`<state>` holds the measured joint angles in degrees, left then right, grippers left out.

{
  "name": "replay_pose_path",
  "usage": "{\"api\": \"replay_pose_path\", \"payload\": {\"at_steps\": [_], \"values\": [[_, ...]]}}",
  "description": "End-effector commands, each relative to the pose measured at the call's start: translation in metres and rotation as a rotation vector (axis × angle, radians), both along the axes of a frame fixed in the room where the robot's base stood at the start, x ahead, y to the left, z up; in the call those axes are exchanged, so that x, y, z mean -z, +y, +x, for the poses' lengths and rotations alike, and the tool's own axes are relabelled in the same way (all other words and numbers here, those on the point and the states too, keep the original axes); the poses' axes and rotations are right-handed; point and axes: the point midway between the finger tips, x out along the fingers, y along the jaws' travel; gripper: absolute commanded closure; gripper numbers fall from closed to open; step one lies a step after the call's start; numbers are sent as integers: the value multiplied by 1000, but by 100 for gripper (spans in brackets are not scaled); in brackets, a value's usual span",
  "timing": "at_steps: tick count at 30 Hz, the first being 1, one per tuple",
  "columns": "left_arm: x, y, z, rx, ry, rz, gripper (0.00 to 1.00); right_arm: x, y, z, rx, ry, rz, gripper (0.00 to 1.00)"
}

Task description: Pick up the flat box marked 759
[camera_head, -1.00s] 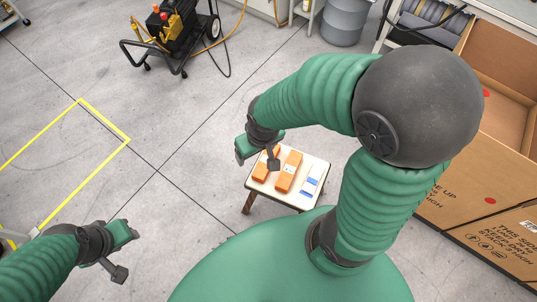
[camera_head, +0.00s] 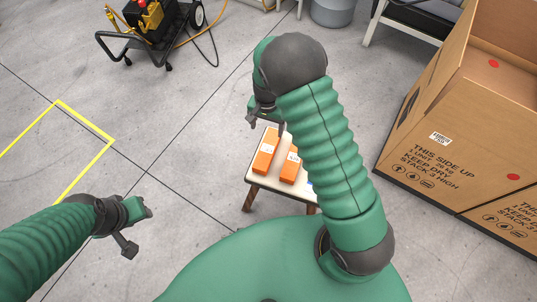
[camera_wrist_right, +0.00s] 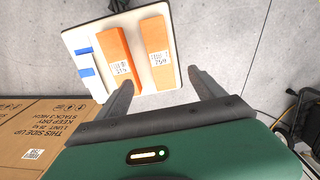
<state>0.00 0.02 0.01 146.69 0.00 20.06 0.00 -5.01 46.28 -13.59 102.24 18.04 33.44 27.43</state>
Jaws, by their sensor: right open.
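Two orange flat boxes lie on a small white-topped table (camera_head: 257,181). The box whose label seems to read 759 (camera_wrist_right: 155,42) is on the right in the right wrist view, and is the left one in the head view (camera_head: 265,157). The other orange box (camera_wrist_right: 113,50) lies beside it, also labelled (camera_head: 290,170). My right gripper (camera_wrist_right: 161,78) is open and empty.
A blue-and-white item (camera_wrist_right: 86,63) lies on the table beside the boxes, mostly hidden by my right arm in the head view. Large cardboard cartons (camera_head: 440,150) stand at the right. A wheeled machine (camera_head: 150,25) stands at the back left. The left floor is clear.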

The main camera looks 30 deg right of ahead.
Motion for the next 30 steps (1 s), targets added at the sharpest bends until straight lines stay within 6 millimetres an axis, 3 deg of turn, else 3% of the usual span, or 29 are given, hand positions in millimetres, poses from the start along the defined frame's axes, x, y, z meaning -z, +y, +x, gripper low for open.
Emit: {"api": "replay_pose_path", "payload": {"at_steps": [5,13,20,26,30], "values": [[9,0,0,0,-1,0,64,33,-1,1,14,5,-1,22],[25,0,0,0,-1,0,64,102,-1,1,12,5,-1,22],[31,0,0,0,-1,0,64,129,-1,1,11,3,-1,22],[42,0,0,0,-1,0,64,166,-3,2,11,4,0,22],[43,0,0,0,-1,0,64,173,-3,2,11,2,-1,22]]}}
